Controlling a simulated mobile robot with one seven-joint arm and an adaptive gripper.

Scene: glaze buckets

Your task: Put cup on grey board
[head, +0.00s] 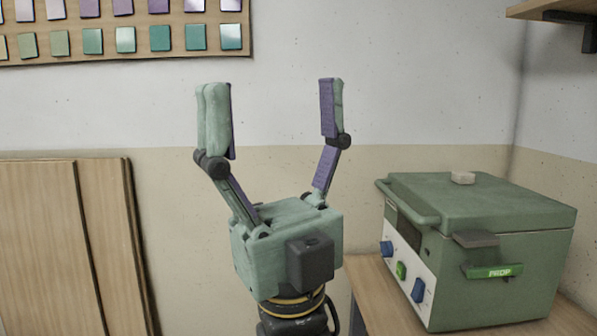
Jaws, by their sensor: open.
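My gripper (272,118) is in the middle of the head view, pointing up, with its two fingers spread wide apart. Nothing is between the fingers. The wall is behind it. No cup and no grey board show in this view.
A green kiln-like box (490,205) with blue and green knobs and a closed lid stands on a wooden table (372,292) at the right. Wooden panels (60,245) lean at the left. A rack of colour tiles (125,40) hangs at the upper left. A shelf (555,8) is at the upper right.

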